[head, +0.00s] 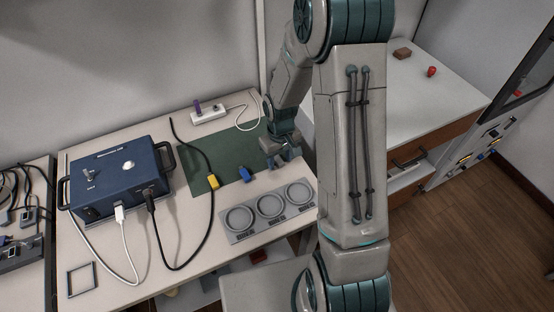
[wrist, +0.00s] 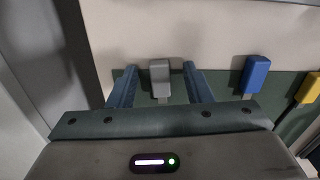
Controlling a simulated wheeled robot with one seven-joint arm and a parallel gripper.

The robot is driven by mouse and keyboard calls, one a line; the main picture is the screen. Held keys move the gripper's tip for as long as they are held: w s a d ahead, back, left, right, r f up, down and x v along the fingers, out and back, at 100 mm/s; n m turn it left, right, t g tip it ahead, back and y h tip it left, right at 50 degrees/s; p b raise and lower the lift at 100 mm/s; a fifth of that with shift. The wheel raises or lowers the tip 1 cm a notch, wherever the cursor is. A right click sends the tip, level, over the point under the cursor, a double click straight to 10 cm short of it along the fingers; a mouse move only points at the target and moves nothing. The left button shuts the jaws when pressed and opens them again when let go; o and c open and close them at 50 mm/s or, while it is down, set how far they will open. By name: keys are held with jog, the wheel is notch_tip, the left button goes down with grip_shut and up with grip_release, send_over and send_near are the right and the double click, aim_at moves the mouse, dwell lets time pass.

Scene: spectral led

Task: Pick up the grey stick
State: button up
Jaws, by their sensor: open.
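The grey stick (wrist: 160,74) shows in the wrist view as a small grey block with a paler narrow end, lying at the edge of the green mat (wrist: 226,82). My gripper (wrist: 158,86) is open, with one blue-grey finger on each side of the stick and a visible gap to both. I cannot tell how far the fingertips are above the table. In the head view my gripper (head: 280,160) points down over the right part of the mat, and the stick cannot be made out there.
A blue stick (wrist: 257,74) and a yellow stick (wrist: 308,88) lie to the right in the wrist view. In the head view, a three-ring grey tray (head: 231,236) stands in front, a blue box (head: 117,182) with cables at left, and a power strip (head: 208,115) behind.

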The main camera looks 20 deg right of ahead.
aim_at(280, 161)
grip_shut()
jog(key=shift+r, duration=0.1)
dwell(0.3)
notch_tip(280, 161, up, 4)
jog(key=shift+f, duration=0.2)
jog(key=s+d+r, duration=0.4)
jog(key=d+r, duration=0.3)
jog(key=d, duration=0.4)
jog(key=shift+r, duration=0.1)
